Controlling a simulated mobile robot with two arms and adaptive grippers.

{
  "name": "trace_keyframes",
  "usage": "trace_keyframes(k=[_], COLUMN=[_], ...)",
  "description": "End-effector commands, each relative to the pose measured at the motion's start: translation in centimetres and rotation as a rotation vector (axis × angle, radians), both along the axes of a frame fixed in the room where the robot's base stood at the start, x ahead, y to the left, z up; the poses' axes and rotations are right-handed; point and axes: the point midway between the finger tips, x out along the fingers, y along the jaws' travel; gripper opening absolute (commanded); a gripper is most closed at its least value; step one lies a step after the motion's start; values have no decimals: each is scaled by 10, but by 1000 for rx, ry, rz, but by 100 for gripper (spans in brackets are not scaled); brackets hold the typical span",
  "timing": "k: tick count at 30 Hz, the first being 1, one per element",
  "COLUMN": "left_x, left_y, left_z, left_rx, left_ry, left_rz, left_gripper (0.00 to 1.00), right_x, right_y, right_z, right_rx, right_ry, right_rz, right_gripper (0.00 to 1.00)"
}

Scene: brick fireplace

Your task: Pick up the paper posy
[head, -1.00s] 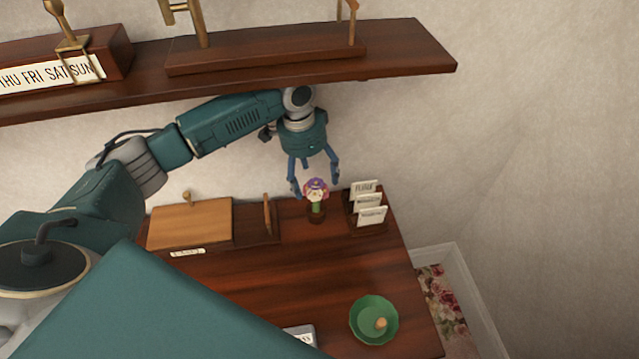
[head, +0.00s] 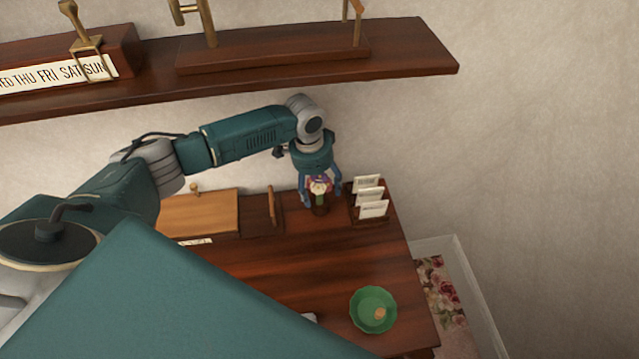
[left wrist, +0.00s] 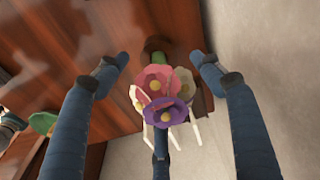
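The paper posy (head: 319,187) stands upright in a small brown holder (head: 320,208) at the back of the wooden desk. In the left wrist view the posy (left wrist: 164,92) shows pink, white and purple paper flowers with yellow centres and a green stem. My left gripper (head: 320,190) is lowered around the posy from above. In the left wrist view its blue fingers (left wrist: 163,62) are spread on both sides of the flowers, with gaps to them. The holder is partly hidden behind the flowers there. My right gripper is not in view.
A card rack (head: 369,198) stands close right of the posy. A green dish (head: 373,309) sits near the front right. A shelf (head: 400,55) overhangs the arm.

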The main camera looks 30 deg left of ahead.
Motion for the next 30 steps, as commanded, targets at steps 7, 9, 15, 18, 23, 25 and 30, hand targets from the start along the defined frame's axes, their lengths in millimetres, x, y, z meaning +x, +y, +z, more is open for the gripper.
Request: trace_keyframes(k=[7,9,15,18,23,25,30], left_x=[0,0,0,0,0,0,1], left_y=[0,0,0,0,0,0,0], left_z=[0,0,0,0,4,9,31], left_rx=[0,0,-1,-1,-1,-1,-1], left_ry=[0,0,1,1,1,0,-3], left_rz=[0,1,0,0,0,0,-1], left_gripper=[22,21,21,21,20,20,20], right_x=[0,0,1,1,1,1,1], right_y=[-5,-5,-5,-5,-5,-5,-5], right_z=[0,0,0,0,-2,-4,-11], right_rx=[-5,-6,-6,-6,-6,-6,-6], right_ry=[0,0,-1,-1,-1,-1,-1], right_rz=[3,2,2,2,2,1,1], right_gripper=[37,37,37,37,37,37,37])
